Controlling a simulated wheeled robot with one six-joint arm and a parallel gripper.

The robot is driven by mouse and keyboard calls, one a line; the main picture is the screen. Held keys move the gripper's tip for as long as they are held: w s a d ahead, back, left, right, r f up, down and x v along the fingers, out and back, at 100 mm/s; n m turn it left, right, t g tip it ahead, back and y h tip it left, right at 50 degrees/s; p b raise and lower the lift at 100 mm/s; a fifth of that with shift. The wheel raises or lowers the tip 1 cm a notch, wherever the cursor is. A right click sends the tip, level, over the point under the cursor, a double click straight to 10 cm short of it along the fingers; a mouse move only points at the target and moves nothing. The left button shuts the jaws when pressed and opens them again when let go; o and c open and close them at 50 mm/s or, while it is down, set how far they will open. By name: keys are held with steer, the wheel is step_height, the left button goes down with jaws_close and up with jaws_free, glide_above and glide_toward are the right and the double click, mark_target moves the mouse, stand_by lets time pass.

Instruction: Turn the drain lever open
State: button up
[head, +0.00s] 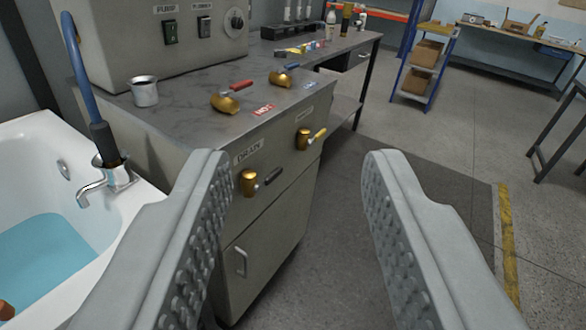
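The drain lever (273,176) is a short black handle on a brass valve body (249,183), on the front of the grey cabinet under a "DRAIN" label (248,152). The handle points right and slightly up from the valve. My gripper (298,168) is open and empty, its two grey studded fingers wide apart in the foreground. The drain valve appears beyond the left finger, close to its tip in the picture. I see no contact. The left finger hides part of the cabinet front.
A second brass valve with a yellow handle (319,133) sits right of the drain valve. Red-handled (240,85) and blue-handled (290,67) valves and a metal cup (144,91) are on the worktop. A white tub (130,205) holding blue water stands left.

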steer(key=w+d+f+n+y, duration=0.1)
steer(key=w+d+f+n, duration=0.1)
steer(key=w+f+n, duration=0.35)
steer(key=w+d+f+n, duration=0.2)
steer(key=w+n, duration=0.1)
steer(key=w, duration=0.6)
steer(key=w+d+f+n+y, duration=0.15)
steer(key=w+f+n, duration=0.25)
steer(key=w, duration=0.4)
steer(key=n+g+y, duration=0.3)
steer(key=n+y, duration=0.5)
steer(key=n, duration=0.4)
glide_toward(276, 177)
steer(key=x, duration=1)
steer(key=shift+w+a, duration=0.2)
steer(key=shift+w, duration=0.1)
jaws_close()
